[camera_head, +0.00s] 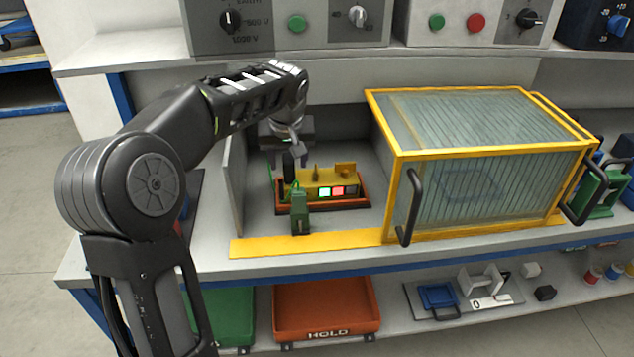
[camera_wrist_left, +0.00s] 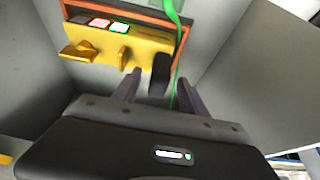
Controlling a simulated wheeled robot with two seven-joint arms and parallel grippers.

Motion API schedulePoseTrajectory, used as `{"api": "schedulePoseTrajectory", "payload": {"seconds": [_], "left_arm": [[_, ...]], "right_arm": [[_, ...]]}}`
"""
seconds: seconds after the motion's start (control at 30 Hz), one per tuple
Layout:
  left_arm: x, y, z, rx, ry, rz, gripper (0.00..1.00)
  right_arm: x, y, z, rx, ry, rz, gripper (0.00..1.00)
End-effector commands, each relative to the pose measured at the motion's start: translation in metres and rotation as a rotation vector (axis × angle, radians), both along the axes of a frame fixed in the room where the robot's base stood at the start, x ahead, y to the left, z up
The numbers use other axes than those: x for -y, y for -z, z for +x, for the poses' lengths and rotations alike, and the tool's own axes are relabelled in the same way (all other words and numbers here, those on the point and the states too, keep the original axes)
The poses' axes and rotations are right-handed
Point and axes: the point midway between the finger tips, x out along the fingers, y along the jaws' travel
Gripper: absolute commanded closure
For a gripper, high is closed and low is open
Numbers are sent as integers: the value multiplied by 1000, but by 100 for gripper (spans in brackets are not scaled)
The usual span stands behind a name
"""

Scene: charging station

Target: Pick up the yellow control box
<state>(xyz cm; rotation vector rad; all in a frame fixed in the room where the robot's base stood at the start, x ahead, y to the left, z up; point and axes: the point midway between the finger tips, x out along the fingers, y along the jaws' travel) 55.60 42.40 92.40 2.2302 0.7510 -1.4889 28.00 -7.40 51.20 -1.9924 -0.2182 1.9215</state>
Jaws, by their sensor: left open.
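The yellow control box (camera_head: 322,179) sits in an orange-red tray (camera_head: 347,204) on the bench, inside a grey-walled bay. In the left wrist view the yellow box (camera_wrist_left: 105,44) is upside down in the picture, with a black upright part at one end. My left gripper (camera_head: 290,155) hangs over the box's left end in the head view. In the wrist view its fingers (camera_wrist_left: 158,85) are apart, with the black part between or just beyond them; I cannot tell whether they touch it. My right gripper does not show.
A green block (camera_head: 300,212) stands in front of the tray, and a green cable (camera_wrist_left: 172,12) runs past the box's end. A grey partition (camera_head: 234,185) stands left. A yellow-framed glass guard (camera_head: 480,165) with black handles stands right.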

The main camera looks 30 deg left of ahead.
Motion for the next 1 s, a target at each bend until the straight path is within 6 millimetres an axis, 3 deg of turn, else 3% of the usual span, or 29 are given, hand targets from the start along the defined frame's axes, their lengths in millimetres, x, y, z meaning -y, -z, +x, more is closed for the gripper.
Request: {"api": "schedulePoseTrajectory", "payload": {"seconds": [0.1,0.27,0.87,1.0], "left_arm": [[-4,19,6,-5,0,-1,49],[-7,32,11,-1,0,0,49],[-7,32,11,0,0,0,49],[-7,32,11,0,0,0,61]], "right_arm": [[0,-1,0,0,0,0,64],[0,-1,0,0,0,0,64],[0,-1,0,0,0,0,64],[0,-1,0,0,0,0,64]]}}
